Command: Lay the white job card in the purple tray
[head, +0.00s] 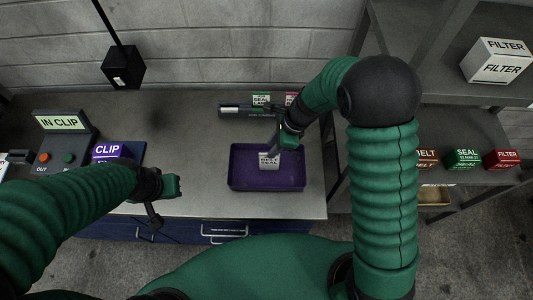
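The white job card (269,162), printed with "BELT" and "SEAL", shows over the floor of the purple tray (238,181). My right gripper (273,152) reaches down from the upper right and its fingers meet the card's top edge; it appears shut on the card. I cannot tell whether the card touches the tray floor. My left gripper (153,214) is at the bench's front edge, left of the tray and away from it; its fingers are small and dark, and their opening is unclear.
To the left stand a purple "CLIP" box (107,151) and an "IN CLIP" control box (63,137) with buttons. Shelves with labelled boxes (464,159) stand right. The bench between CLIP and tray is clear.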

